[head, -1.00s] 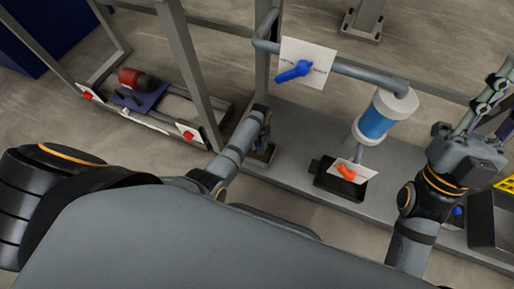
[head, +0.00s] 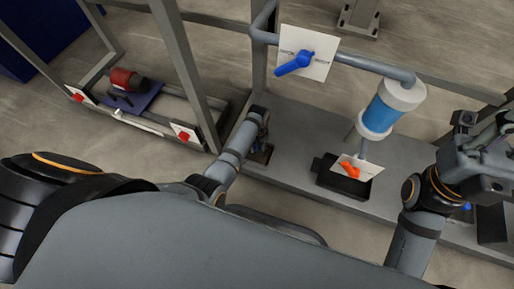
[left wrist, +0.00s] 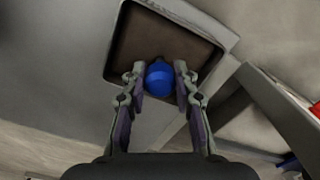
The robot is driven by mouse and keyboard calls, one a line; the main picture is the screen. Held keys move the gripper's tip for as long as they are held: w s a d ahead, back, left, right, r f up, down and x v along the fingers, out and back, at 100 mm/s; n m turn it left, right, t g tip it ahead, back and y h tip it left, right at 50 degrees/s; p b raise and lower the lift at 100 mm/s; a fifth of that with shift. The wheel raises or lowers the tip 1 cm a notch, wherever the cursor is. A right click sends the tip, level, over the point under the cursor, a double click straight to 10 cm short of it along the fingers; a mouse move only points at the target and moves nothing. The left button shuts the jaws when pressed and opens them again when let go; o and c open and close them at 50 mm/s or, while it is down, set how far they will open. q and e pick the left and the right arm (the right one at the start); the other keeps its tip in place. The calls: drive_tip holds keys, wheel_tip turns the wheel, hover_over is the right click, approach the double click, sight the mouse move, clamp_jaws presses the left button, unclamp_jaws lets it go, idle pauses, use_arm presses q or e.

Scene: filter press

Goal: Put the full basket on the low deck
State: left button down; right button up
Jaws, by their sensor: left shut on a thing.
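My left gripper (left wrist: 160,85) is shut on a round blue knob (left wrist: 158,78) at the near side of a square grey basket (left wrist: 225,38). Brown material shows inside the basket. In the head view my left gripper (head: 262,140) and the small basket (head: 262,154) are at the left end of a long, low grey deck (head: 300,135). My arm partly hides the basket there, and I cannot tell if it touches the deck. My right gripper (head: 485,120) is at the right edge, fingers apart with nothing visible between them.
A blue lever (head: 293,64) is on a white panel. Grey frame posts (head: 185,70) rise left of my gripper. A red motor (head: 125,79) sits further left.

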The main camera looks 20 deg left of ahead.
use_arm(q)
drive_tip(key=c, duration=1)
unclamp_jaws()
drive_tip(key=shift+c, duration=0.2)
